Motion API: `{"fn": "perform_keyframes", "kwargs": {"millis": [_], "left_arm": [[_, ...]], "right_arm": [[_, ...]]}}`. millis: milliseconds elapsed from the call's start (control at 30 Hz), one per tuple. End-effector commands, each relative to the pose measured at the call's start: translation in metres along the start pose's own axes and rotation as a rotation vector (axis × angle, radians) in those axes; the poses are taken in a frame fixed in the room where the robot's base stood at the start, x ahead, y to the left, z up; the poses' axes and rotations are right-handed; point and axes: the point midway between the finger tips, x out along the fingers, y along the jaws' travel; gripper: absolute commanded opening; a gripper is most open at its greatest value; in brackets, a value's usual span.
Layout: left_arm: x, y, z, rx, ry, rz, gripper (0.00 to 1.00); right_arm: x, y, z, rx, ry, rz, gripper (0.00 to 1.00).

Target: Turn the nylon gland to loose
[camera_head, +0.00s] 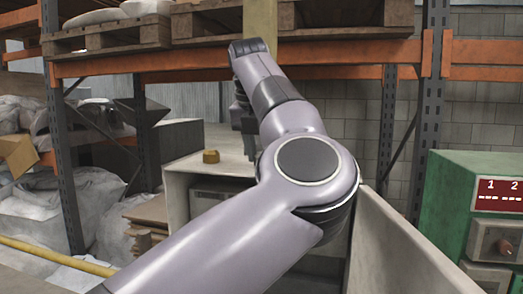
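My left arm comes in from the bottom left, bends at a large round joint in the middle and rises to a dark end at the top. My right gripper is not in view.
The pale cabinet (180,190) stands behind my arm. A green control box (449,195) with a red display and a knob (497,238) is at the right. A pale panel (395,245) slants beside it. Orange racking (120,64) with pallets stands behind; sacks (40,225) lie left.

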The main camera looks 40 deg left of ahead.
Motion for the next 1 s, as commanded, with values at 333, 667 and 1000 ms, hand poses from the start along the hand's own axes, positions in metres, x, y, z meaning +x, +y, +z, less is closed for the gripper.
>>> {"fn": "perform_keyframes", "kwargs": {"millis": [333, 667, 1000], "left_arm": [[-0.0005, -0.002, 0.0011, -0.298, -0.003, 0.129, 0.09], [-0.0006, -0.0034, 0.002, -0.564, -0.004, 0.239, 0.09], [-0.0003, -0.0039, 0.0026, -0.739, -0.004, 0.308, 0.09]], "right_arm": [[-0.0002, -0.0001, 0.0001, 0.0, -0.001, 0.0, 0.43], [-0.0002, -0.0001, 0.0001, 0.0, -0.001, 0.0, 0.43], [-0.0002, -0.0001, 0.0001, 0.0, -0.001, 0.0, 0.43]]}}
